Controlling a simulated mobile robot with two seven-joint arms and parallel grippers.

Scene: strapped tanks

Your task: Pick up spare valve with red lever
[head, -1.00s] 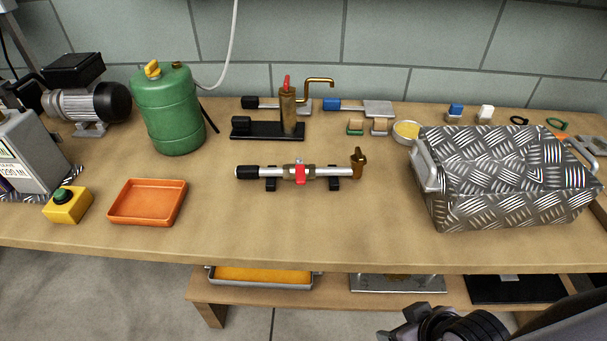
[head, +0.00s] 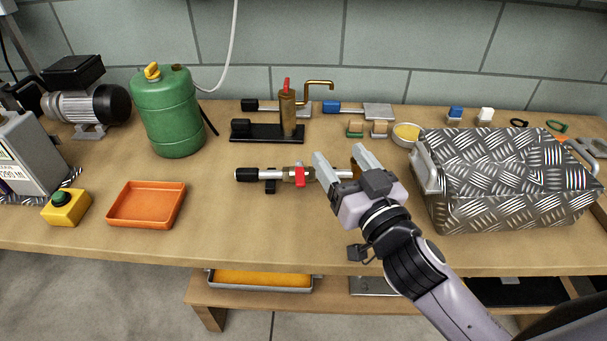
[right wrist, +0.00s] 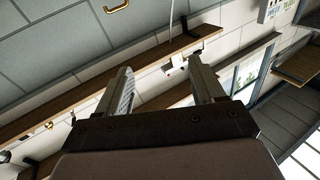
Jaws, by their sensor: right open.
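The spare valve with the red lever (head: 300,176) lies across its low black supports in the middle of the bench. It is a metal pipe with a black end at the left and a red lever at its centre. My right gripper (head: 345,160) is open and empty over the valve's right end and hides most of that end, including the brass outlet. I cannot tell the height between them. In the right wrist view the open fingers (right wrist: 163,85) have only wall and shelves beyond them; the valve does not show there. My left gripper is not in view.
A diamond-plate metal box (head: 510,185) stands close right of my right arm. Behind the valve is a brass fixture (head: 288,112) with another red lever on a black base. An orange tray (head: 147,204) and a green tank (head: 170,112) are left. Bench front centre is clear.

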